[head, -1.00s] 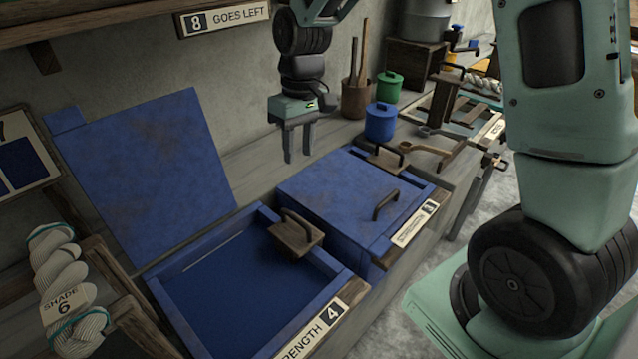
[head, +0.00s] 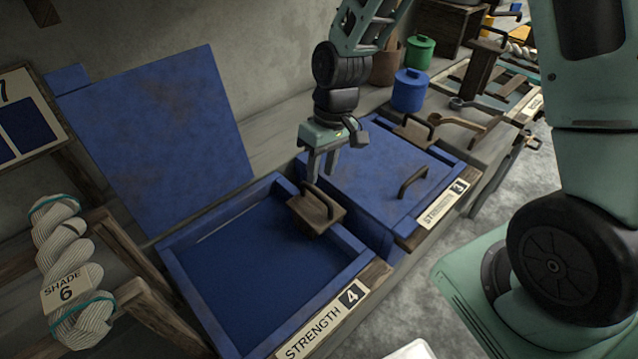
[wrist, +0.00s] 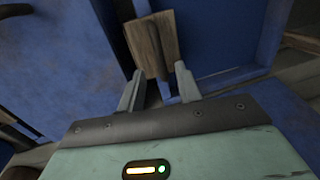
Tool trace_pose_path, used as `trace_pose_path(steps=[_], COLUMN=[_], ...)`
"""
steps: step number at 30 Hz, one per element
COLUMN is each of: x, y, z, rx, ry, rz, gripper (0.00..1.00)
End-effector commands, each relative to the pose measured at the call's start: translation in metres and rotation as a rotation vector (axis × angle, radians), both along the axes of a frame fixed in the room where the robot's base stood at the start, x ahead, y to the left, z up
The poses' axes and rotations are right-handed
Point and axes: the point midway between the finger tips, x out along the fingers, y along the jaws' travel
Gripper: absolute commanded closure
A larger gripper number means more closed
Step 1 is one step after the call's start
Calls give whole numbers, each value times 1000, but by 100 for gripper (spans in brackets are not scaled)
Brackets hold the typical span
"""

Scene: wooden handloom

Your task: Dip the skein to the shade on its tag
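The white twisted skein (head: 62,250) hangs at the left on a wooden rack, with a tag (head: 70,289) reading "SHADE 6". An open vat (head: 172,274) of dark blue dye carries the label "STRENGTH 4" (head: 322,318); its blue lid (head: 150,135) stands raised behind it. A wooden block with a dark handle (head: 316,211) sits at the vat's right rim. My gripper (head: 322,178) is open, just above and behind this block. In the wrist view the block (wrist: 152,45) shows just beyond the parted fingers (wrist: 160,88); nothing is visibly held.
A closed vat (head: 375,175) labelled 3 stands to the right, with a handle on its lid. Blue (head: 410,92) and green (head: 418,52) pots stand behind it. A shade chart (head: 25,120) is at the left wall. The space above the open vat is clear.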

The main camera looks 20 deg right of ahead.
Motion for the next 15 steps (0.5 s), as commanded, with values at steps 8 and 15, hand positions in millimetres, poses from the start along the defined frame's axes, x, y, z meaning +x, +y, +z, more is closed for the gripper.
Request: trace_pose_path(steps=[8,15], x=[-3,-3], y=[7,8], z=[-38,-44], rx=[0,0], ry=[2,0], rz=[0,0], gripper=[66,66])
